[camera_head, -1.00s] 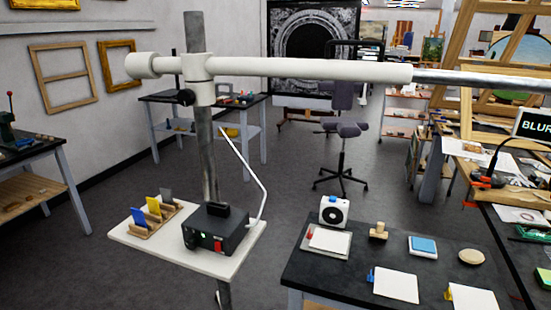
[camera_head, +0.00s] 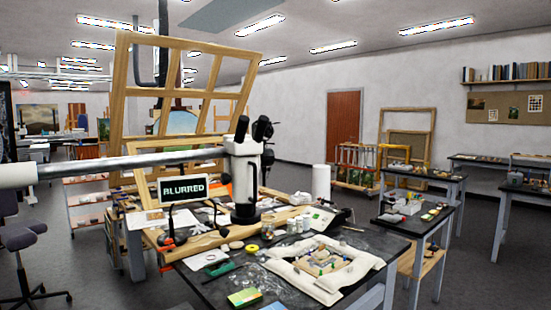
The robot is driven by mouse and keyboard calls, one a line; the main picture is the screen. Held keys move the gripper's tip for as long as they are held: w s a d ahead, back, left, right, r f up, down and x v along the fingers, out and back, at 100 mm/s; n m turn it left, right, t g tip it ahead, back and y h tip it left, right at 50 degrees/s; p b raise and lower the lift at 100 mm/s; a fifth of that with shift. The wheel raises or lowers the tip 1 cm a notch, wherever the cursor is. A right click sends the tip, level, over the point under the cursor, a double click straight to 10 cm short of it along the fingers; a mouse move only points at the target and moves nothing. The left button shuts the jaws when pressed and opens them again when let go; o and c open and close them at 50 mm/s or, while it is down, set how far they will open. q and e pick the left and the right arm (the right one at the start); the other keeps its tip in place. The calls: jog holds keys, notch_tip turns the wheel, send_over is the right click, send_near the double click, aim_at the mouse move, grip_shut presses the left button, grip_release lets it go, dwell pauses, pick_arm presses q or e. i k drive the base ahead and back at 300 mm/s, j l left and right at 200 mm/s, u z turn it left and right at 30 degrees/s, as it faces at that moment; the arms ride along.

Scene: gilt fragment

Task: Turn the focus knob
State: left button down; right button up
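A white and black microscope head (camera_head: 244,165) hangs at the end of a horizontal boom arm (camera_head: 110,166) that comes in from the left. Black eyepieces stick up at its top. Its black lower part is over the worktable (camera_head: 330,240). A small orange part (camera_head: 224,179) shows at its left side; I cannot tell if it is the focus knob, and no knob is clear at this size. Neither of my grippers is in view.
A white padded cushion (camera_head: 355,282) with fragments lies on the dark worktable, with jars and a white roll (camera_head: 321,182) behind it. A large wooden frame (camera_head: 125,85) rises behind the head. Side tables stand at the right. Grey floor (camera_head: 478,265) is open at the right.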

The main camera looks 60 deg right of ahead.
aim_at(267, 157)
jog(key=l+z, duration=0.15)
jog(key=l, duration=0.75)
jog(key=l+z, duration=0.15)
jog(key=l, duration=0.75)
jog(key=l+z, duration=0.2)
jog(key=l, duration=0.7)
jog(key=l+z, duration=0.15)
jog(key=l, duration=0.75)
jog(key=i+l+z, duration=0.1)
jog(key=l, duration=0.3)
jog(key=i+l+z, duration=0.1)
jog(key=l, duration=0.3)
jog(key=i+l+z, duration=0.15)
jog(key=l, duration=0.2)
jog(key=i+l+z, duration=0.1)
jog(key=i+l, duration=0.15)
jog(key=l, duration=0.15)
